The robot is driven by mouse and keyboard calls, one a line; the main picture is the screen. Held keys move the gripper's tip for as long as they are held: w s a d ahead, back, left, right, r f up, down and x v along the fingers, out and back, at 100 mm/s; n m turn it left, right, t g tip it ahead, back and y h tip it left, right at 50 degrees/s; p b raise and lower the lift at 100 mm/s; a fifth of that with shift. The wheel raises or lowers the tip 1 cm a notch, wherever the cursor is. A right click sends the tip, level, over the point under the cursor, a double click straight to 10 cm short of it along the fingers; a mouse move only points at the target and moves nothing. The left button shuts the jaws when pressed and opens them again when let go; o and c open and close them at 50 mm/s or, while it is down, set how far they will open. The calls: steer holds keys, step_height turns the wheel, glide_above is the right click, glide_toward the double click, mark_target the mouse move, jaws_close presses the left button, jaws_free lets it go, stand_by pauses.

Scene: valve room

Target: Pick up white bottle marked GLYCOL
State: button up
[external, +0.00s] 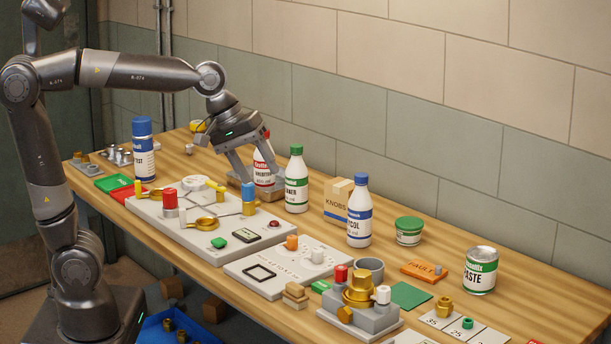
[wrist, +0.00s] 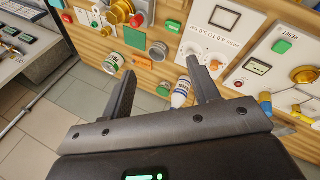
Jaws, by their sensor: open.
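The white bottle marked GLYCOL (external: 359,222), with a blue cap and blue label band, stands upright on the wooden bench in the external view; only "COL" is readable. In the wrist view, a white bottle that looks like it (wrist: 181,93) shows beside the right finger, partly hidden. My gripper (external: 258,170) is open and empty. It is above the bench, left of the bottle and apart from it, in front of a red-capped bottle. Its spread fingers also show in the wrist view (wrist: 162,72).
A green-capped bottle (external: 296,180) and a KNOBS box (external: 337,200) stand between my gripper and the GLYCOL bottle. A green-lidded tub (external: 408,231) is to its right. Valve panels (external: 290,268) lie in front. The tiled wall (external: 420,130) closes the back.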

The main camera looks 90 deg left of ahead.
steer(key=w+a+n, duration=1)
steer(key=w+a, duration=0.1)
steer(key=a, duration=0.1)
steer(key=n, duration=1.2)
glide_toward(360, 175)
steer(key=shift+t, duration=0.3)
steer(key=x, duration=0.5)
steer(key=shift+w+a, duration=0.2)
steer(key=shift+a, duration=0.05)
steer(key=x, duration=0.5)
steer(key=shift+s+d+f, duration=0.1)
steer(key=shift+s+f, duration=0.15)
steer(key=shift+f, duration=0.25)
steer(key=shift+c, duration=0.2)
jaws_close()
